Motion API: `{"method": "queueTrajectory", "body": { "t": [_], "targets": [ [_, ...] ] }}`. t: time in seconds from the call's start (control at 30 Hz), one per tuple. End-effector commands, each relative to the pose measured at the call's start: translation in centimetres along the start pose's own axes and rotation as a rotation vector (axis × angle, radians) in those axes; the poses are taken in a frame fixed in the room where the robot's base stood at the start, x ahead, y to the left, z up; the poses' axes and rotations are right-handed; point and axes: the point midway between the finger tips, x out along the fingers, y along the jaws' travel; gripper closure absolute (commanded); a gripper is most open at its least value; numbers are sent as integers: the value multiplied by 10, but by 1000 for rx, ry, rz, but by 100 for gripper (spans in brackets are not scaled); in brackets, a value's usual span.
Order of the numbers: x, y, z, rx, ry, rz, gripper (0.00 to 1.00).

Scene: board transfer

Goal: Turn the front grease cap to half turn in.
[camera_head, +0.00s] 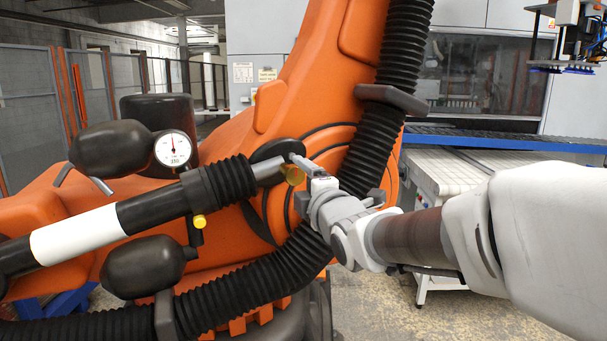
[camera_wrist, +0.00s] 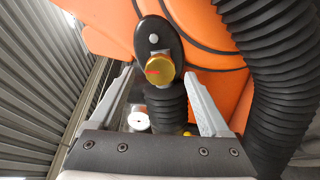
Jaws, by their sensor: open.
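The front grease cap (camera_wrist: 160,68) is a round gold cap at the end of a dark link on the orange robot. A short red mark lies nearly level on its face, left of centre. My gripper (camera_wrist: 158,78) is open, with one finger on each side of the cap in the wrist view and nothing held. Contact cannot be told. In the head view the gold cap (camera_head: 294,176) is partly hidden behind my gripper (camera_head: 307,168), which comes in from the right.
A black cylinder (camera_head: 222,183) with a pressure gauge (camera_head: 173,149) and a small yellow knob (camera_head: 199,222) lies to the left. A thick ribbed black hose (camera_head: 372,145) runs close behind my gripper. The orange robot body (camera_head: 315,75) stands behind the cap.

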Motion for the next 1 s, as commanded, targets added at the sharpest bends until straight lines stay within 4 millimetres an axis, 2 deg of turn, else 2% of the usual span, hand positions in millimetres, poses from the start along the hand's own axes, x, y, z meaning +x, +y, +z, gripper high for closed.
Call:
{"method": "queueTrajectory", "body": {
  "t": [0.1, 0.3, 0.7, 0.77, 1.0],
  "targets": [
    [18, 0, 0, -1, 1, -2, 19],
    [36, 0, 0, 0, 0, -1, 19],
    [41, 0, 0, 0, 0, 0, 19],
    [41, 0, 0, 1, 0, 0, 28],
    [41, 0, 0, 1, 0, 0, 72]
  ]
}}
